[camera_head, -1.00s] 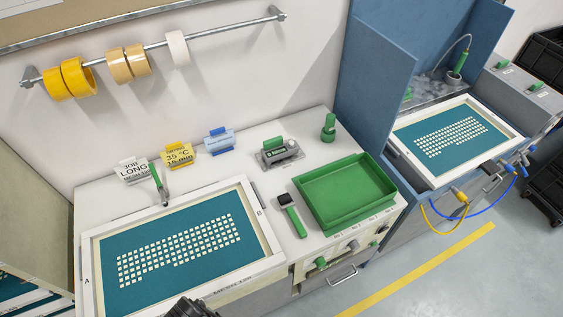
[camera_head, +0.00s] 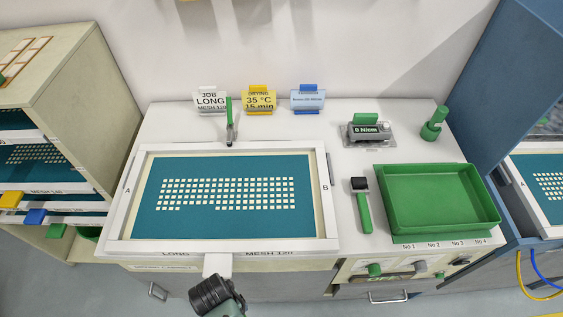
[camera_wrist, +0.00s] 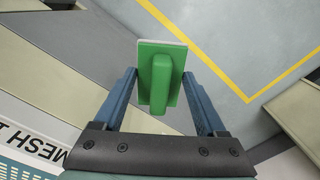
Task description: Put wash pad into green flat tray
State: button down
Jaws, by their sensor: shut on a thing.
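My gripper (camera_wrist: 160,74) is shut on the wash pad (camera_wrist: 161,62), a green block with a raised green handle and a thin pale edge. In the wrist view the pad sits between the two blue fingers, with grey floor beyond it. The head view shows neither the fingers nor the pad; only a part of my arm shows at its bottom edge. The green flat tray (camera_head: 437,231) stands at the right end of the white bench, and its inside looks empty. My gripper is apart from the tray.
A white screen frame (camera_head: 332,205) with a teal mesh lies left of the tray. A green-handled brush (camera_head: 363,212) lies between them. A grey device (camera_head: 368,131) and a green bottle (camera_head: 433,125) stand behind. A blue partition (camera_head: 500,90) rises at the right.

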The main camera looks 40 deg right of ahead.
aim_at(434, 199)
jog(key=k+l, duration=0.15)
jog(key=l, duration=0.25)
jog(key=k+l, duration=0.1)
jog(key=l, duration=0.25)
jog(key=k+l, duration=0.15)
jog(key=l, duration=0.25)
jog(key=k+l, duration=0.15)
jog(key=l, duration=0.25)
